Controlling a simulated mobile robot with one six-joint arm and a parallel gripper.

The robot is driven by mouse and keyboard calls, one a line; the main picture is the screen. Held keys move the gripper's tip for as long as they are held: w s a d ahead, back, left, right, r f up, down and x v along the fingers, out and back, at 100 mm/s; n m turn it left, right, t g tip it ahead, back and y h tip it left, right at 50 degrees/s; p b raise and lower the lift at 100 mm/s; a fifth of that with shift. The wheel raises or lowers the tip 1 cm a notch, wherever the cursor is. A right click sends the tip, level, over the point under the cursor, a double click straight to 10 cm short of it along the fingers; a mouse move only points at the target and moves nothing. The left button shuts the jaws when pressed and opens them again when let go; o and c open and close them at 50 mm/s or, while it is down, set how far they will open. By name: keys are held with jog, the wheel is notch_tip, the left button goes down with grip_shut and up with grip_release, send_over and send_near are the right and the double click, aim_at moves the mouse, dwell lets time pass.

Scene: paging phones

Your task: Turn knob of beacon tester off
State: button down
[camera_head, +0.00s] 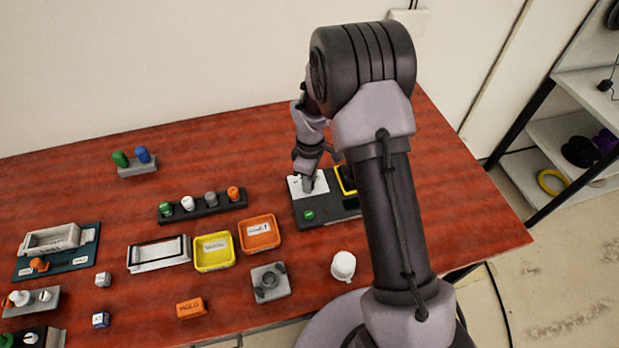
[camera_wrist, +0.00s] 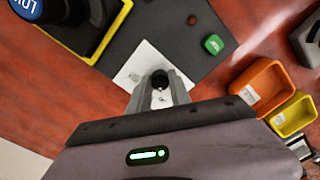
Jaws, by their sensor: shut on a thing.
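The dark panel (camera_head: 330,210) at the table's middle right bears a white plate (camera_head: 294,185) and a green button (camera_head: 309,215); I take it for the beacon tester, though no label is readable. In the wrist view, a black knob (camera_wrist: 160,77) stands on the white plate (camera_wrist: 138,62). My gripper (camera_wrist: 160,92) is over the plate with its fingers shut on the knob, one on each side. In the head view my gripper (camera_head: 307,184) reaches down onto the plate and hides the knob. Its pointer and the setting marks cannot be read.
A yellow-rimmed holder (camera_wrist: 91,58) with a dark, blue-topped object is on the panel beside the plate. An orange tray (camera_head: 259,247), a yellow tray (camera_head: 214,266) and a rack of coloured pegs (camera_head: 203,212) lie to the left. A white cup (camera_head: 343,266) stands nearer the front.

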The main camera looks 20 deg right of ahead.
jog(key=shift+n, duration=0.6)
jog(key=c, duration=1.2)
grip_release()
jog(key=r+p, duration=0.2)
jog(key=r, duration=0.6)
jog(key=r+p, duration=0.3)
jog(key=r, duration=0.6)
jog(key=shift+w+d+r, duration=0.15)
jog(key=shift+w+r, duration=0.05)
